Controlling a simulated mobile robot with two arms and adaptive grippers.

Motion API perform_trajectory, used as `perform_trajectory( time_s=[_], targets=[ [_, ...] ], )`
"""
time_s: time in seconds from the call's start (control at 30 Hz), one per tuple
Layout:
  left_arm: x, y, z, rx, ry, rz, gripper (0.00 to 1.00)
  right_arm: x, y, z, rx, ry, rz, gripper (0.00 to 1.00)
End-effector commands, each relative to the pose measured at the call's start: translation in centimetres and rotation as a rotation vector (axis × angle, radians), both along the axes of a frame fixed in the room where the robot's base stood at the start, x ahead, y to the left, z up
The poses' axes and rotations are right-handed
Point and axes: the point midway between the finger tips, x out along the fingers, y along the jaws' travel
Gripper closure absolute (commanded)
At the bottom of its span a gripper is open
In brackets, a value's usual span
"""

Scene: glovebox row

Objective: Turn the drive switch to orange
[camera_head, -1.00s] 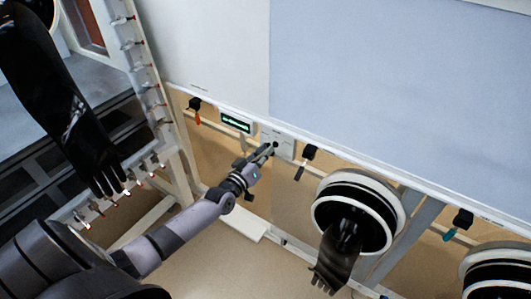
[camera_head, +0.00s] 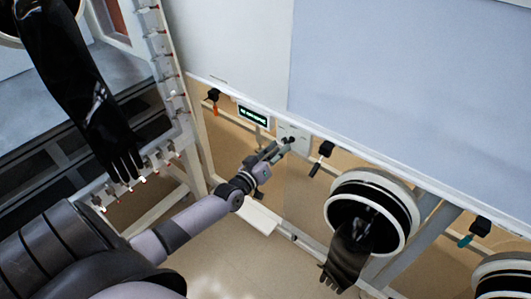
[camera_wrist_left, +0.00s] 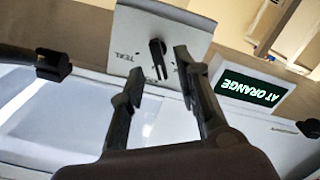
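The drive switch is a black knob (camera_wrist_left: 157,50) on a pale plate (camera_wrist_left: 165,22) in the left wrist view; the plate also shows in the head view (camera_head: 300,134). One printed label reads TEAL; another is partly hidden by a finger. In the head view the left gripper (camera_head: 276,151) is just short of the plate. My right gripper is not in view.
A round glove port (camera_head: 402,200) with a hanging black glove (camera_head: 345,265) is at the right. Another black glove (camera_head: 85,100) hangs at the left.

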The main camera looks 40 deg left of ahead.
Motion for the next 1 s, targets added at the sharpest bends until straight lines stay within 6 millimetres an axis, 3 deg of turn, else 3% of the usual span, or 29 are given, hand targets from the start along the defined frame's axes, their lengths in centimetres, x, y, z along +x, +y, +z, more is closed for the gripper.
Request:
perform_trajectory(
  time_s=[0.3, 0.5, 1.0],
  targets=[
    [-6.8, 0.2, -0.2, 0.001, 0.005, -0.001, 0.7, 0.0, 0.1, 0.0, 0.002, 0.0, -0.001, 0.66],
    [-9.3, 0.3, -0.1, 0.0, 0.003, -0.001, 0.7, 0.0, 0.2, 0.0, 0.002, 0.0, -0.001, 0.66],
    [-9.9, 0.3, 0.0, 0.0, 0.001, 0.0, 0.7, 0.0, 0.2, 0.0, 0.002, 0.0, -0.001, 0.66]
  ],
)
